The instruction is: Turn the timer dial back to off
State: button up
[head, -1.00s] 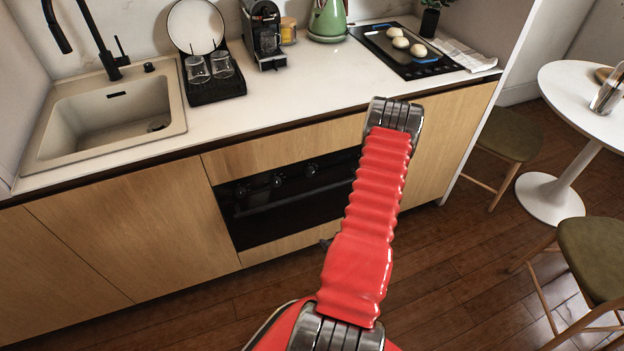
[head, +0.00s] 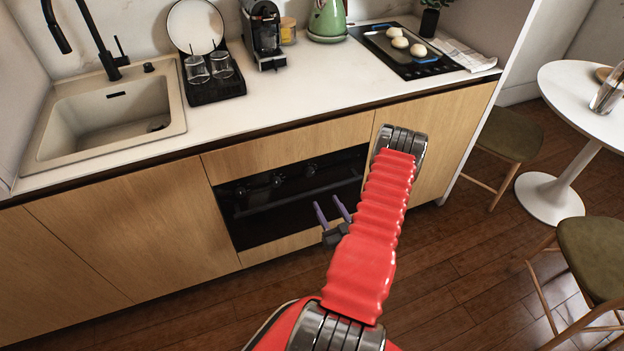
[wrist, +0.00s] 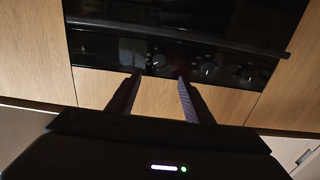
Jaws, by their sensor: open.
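The black oven (head: 290,215) is set under the counter, with several round dials along its top strip. The dials (head: 277,180) are dark and small in the head view; I cannot tell which is the timer or where its mark points. The wrist view seems upside down. There, one dial (wrist: 158,60) lies just beyond and between my fingertips, with others (wrist: 207,70) to the right. My gripper (head: 327,204) is open and empty in front of the oven, its purple fingers pointing at the front. It also shows in the wrist view (wrist: 159,75), apparently short of the dial.
The oven handle (head: 300,196) runs across the door below the dials. A wooden panel (head: 285,148) lies above the oven under the white counter (head: 290,95). Stools (head: 510,133) and a round white table (head: 590,100) stand at right. The floor before the cabinets is clear.

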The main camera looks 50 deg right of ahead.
aim_at(310, 175)
jog(key=shift+w+d, duration=0.1)
jog(key=shift+w, duration=0.05)
jog(key=x, duration=1.3)
jog(key=shift+w+d, duration=0.1)
jog(key=shift+w, duration=0.1)
jog(key=c, duration=0.9)
jog(key=shift+c, duration=0.6)
